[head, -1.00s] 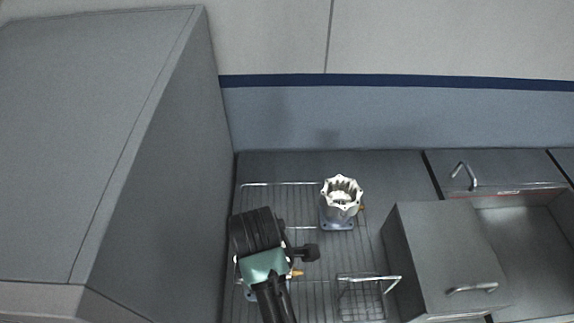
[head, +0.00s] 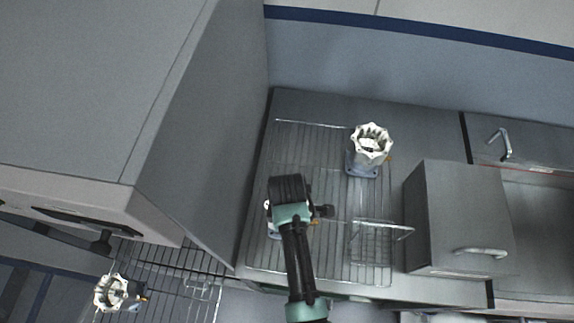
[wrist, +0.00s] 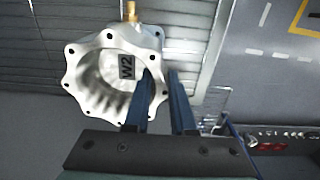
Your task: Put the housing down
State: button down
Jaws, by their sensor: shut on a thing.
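In the wrist view a pale metal housing (wrist: 88,75) with a scalloped flange and a dark "W2" label fills the upper left. A brass fitting shows at its top. My gripper (wrist: 163,82) has one finger inside its open mouth and the other outside, shut on its wall. In the head view my wrist and arm cover most of this housing (head: 273,233); only slivers show at the left of a wire rack (head: 330,262). I cannot tell whether its base touches the rack.
A second housing (head: 370,146) stands upright on the same rack, to the right. A tall grey cabinet (head: 205,130) rises at left. Another housing (head: 110,293) stands on a lower-left rack.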

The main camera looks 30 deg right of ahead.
jog(key=shift+w+r, duration=0.1)
jog(key=c, duration=0.8)
grip_release()
jog(key=shift+f, duration=0.2)
jog(key=shift+o, duration=0.2)
jog(key=shift+r, duration=0.15)
notch_tip(320, 180, up, 12)
jog(key=shift+b, duration=0.45)
